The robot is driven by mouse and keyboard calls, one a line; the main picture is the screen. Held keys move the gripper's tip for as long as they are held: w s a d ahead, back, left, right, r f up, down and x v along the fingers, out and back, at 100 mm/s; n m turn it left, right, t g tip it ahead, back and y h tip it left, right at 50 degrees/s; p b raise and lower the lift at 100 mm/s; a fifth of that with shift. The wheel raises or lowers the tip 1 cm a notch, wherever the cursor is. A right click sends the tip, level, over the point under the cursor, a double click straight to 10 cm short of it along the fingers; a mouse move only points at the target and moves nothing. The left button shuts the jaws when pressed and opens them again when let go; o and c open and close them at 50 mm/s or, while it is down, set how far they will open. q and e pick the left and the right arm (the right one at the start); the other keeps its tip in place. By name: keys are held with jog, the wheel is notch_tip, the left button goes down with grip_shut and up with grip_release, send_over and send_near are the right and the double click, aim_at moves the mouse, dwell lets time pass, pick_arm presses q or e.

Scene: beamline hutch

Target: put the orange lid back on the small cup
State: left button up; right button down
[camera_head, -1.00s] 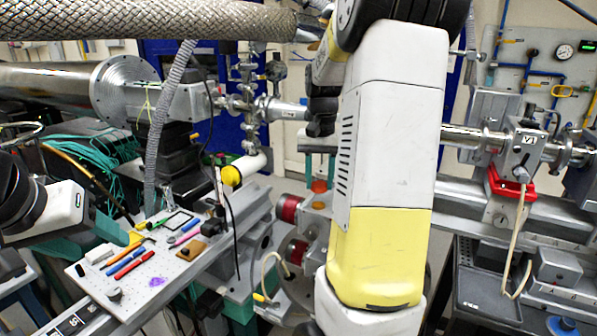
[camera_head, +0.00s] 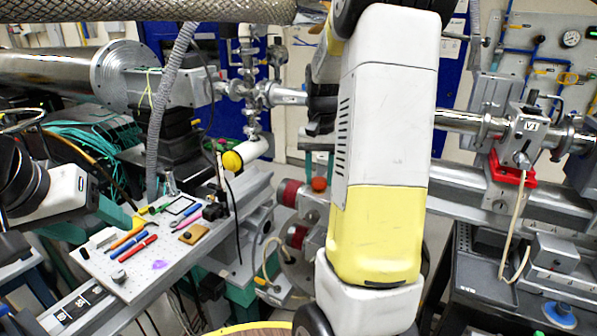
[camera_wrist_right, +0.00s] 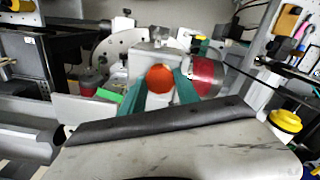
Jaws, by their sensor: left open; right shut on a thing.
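The orange lid (camera_head: 319,184) is a small round orange disc. My right gripper (camera_head: 318,172) is shut on it and holds it in the air, in front of the beamline hardware. In the right wrist view the lid (camera_wrist_right: 160,78) sits between the two teal fingers. I cannot make out the small cup in either view. My right arm covers much of the middle of the head view.
A perforated board (camera_head: 185,262) holds pens, a small frame and a purple patch. A round, yellow-rimmed surface (camera_head: 250,328) shows at the bottom edge. A beam pipe and red-mounted valve (camera_head: 512,172) are at right.

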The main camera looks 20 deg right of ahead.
jog(key=shift+f, duration=0.6)
dwell(0.7)
jog(key=c, duration=0.8)
grip_release()
jog(key=r, duration=0.2)
jog(key=s+r, duration=0.1)
jog(key=shift+a+r, duration=0.3)
jog(key=shift+r, duration=0.1)
jog(key=s+a+r, duration=0.1)
jog(key=s+a, duration=0.7)
jog(key=s, duration=0.5)
jog(key=s+a+r+n+t, duration=0.1)
jog(key=a+r+n+t, duration=0.1)
jog(key=s+a+r+n+t+y, duration=0.1)
jog(key=a+r+n+t, duration=0.1)
jog(key=a, duration=0.1)
jog(key=s+a+r+n+t+y, duration=0.1)
jog(key=a+r+n+t, duration=0.1)
jog(key=a, duration=0.1)
jog(key=shift+s+a+r, duration=0.1)
jog(key=shift+s+r, duration=0.1)
jog(key=shift+s, duration=0.2)
